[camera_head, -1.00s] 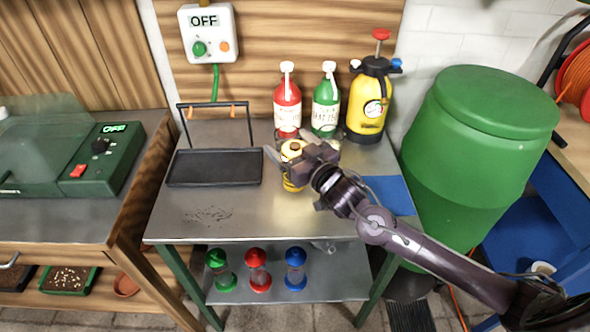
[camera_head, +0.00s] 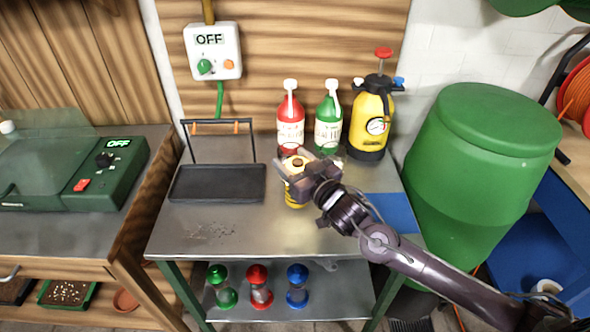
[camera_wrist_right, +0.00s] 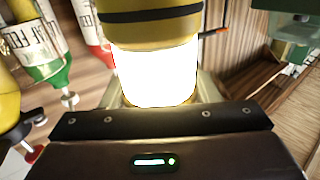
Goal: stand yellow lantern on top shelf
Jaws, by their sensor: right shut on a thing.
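The yellow lantern (camera_head: 295,197) is in my right gripper (camera_head: 302,172), over the middle of the metal bench top (camera_head: 220,219). The gripper's fingers are around its upper part and hide some of it. In the right wrist view the lantern (camera_wrist_right: 155,75) shows a bright, glowing white middle with a yellow part above it, between the fingers. I cannot tell whether its base touches the bench. The bench has a lower shelf (camera_head: 335,300) with a green lantern (camera_head: 222,290), a red lantern (camera_head: 260,288) and a blue lantern (camera_head: 297,287). My left gripper is not in view.
A red bottle (camera_head: 290,125), a green bottle (camera_head: 328,125) and a yellow sprayer (camera_head: 372,120) stand behind the gripper. A black tray (camera_head: 217,183) is to its left, a blue mat (camera_head: 393,212) to its right. A green barrel (camera_head: 480,170) stands right of the bench.

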